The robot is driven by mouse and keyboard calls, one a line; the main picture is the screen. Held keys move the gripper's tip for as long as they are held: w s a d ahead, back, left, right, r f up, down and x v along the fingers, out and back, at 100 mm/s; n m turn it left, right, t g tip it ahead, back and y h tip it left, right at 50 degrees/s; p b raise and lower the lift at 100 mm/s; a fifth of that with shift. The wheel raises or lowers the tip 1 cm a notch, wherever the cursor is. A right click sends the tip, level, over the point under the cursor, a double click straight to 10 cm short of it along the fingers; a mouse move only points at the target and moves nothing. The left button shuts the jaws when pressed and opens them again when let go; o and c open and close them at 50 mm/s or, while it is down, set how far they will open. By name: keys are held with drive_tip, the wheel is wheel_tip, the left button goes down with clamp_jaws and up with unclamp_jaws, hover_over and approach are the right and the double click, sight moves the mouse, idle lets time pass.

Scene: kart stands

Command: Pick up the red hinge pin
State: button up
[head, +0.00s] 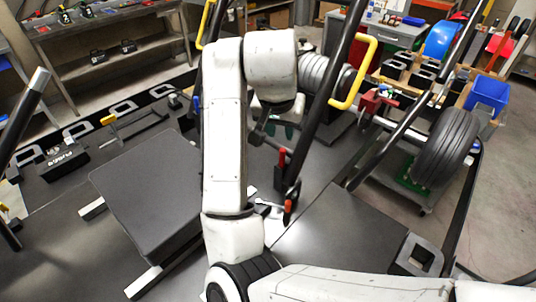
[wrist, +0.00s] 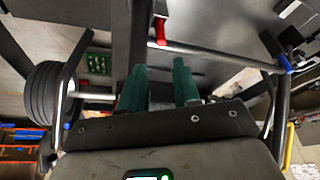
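Two small red parts show near the black upright in the head view: an upper red piece (head: 282,157) standing on a dark bracket, and a lower red piece (head: 288,206) beneath it. I cannot tell which is the red hinge pin. In the wrist view a red piece (wrist: 160,30) stands beside a dark upright bar, beyond my fingertips. My gripper (wrist: 158,66) has its two green fingers apart with nothing between them. In the head view my gripper (head: 278,130) hangs just above the upper red piece, apart from it and partly hidden by my arm.
A black slanted tube (head: 333,82) with a yellow handle (head: 368,62) rises close to my gripper. Dark flat panels (head: 150,190) lie below on the left and right. A wheel (head: 447,148) and a blue bin (head: 488,93) are at the right.

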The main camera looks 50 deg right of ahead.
drive_tip(key=b, duration=0.1)
hover_over(282, 150)
drive_tip(key=s+a, duration=0.1)
drive_tip(key=a, duration=0.1)
wheel_tip(282, 150, down, 5)
drive_tip(key=shift+p+x, duration=0.55)
drive_tip(key=shift+x, duration=2)
drive_tip(key=shift+s+a+f, duration=0.1)
drive_tip(key=shift+s, duration=0.1)
clamp_jaws()
